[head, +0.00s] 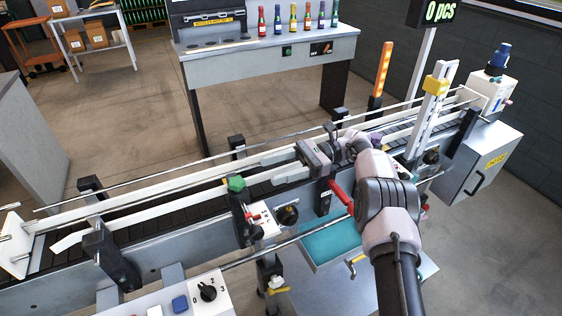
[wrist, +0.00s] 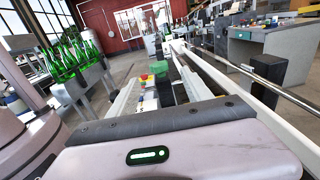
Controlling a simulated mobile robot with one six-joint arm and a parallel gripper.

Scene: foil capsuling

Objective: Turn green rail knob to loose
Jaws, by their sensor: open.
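The green rail knob (head: 236,183) sits on a black bracket at the near side of the conveyor, left of my gripper in the head view. It also shows in the wrist view as a green knob (wrist: 158,68), beyond my gripper's body. My gripper (head: 308,154) is over the conveyor's near rail, to the right of the knob and apart from it. It is open. Its fingers are hardly visible in the head view and hidden in the wrist view. I see nothing held in it. I cannot read the knob's loose or tight marking.
The conveyor (head: 150,206) runs across the view with long guide rails along it. A red lever (head: 340,193) and a black knob (head: 288,215) are close to my arm. A switch box (head: 207,291) stands at the front. Small bottles (head: 293,20) stand on the bench behind.

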